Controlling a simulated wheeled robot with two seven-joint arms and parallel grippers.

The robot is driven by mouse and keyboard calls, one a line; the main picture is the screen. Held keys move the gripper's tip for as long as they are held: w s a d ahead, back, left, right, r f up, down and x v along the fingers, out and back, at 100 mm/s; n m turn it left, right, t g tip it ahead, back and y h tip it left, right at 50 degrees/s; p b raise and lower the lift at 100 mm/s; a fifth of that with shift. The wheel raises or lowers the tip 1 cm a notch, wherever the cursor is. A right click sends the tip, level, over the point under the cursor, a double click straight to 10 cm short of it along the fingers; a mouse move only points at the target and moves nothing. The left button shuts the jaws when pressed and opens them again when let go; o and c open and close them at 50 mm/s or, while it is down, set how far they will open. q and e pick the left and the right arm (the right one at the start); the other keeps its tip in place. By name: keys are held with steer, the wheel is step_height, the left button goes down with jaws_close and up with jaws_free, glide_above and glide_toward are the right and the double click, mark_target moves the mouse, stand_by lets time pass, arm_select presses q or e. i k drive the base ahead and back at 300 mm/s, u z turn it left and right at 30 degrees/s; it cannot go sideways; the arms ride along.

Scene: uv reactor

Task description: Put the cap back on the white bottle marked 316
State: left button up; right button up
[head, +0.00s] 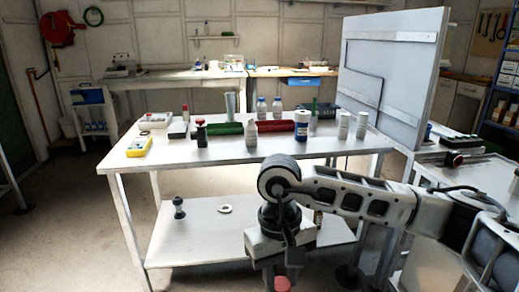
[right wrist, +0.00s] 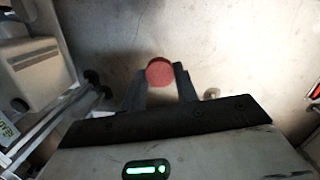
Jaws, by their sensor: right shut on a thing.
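A round red cap (right wrist: 159,71) sits between the fingertips of my right gripper (right wrist: 160,85) in the right wrist view. In the head view the right gripper (head: 280,278) hangs low at the bottom edge, in front of the table, with the red cap (head: 282,284) at its tip. White bottles stand on the table: two at the right, (head: 343,126) and (head: 361,126), and one near the middle front (head: 251,135). Their markings are too small to read, so I cannot tell which is 316. My left gripper is not in view.
The white table (head: 215,155) also holds a blue-labelled jar (head: 301,124), a green tray (head: 224,129), a red tray (head: 275,126), a dark bottle (head: 201,134) and a yellow device (head: 139,147). A large upright panel (head: 392,75) stands at the right. The table's front strip is mostly clear.

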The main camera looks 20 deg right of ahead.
mark_target(251, 129)
steer(key=z, duration=0.3)
steer(key=i, duration=0.35)
steer(key=z, duration=0.85)
steer(key=i, duration=1.3)
steer(key=u, duration=0.7)
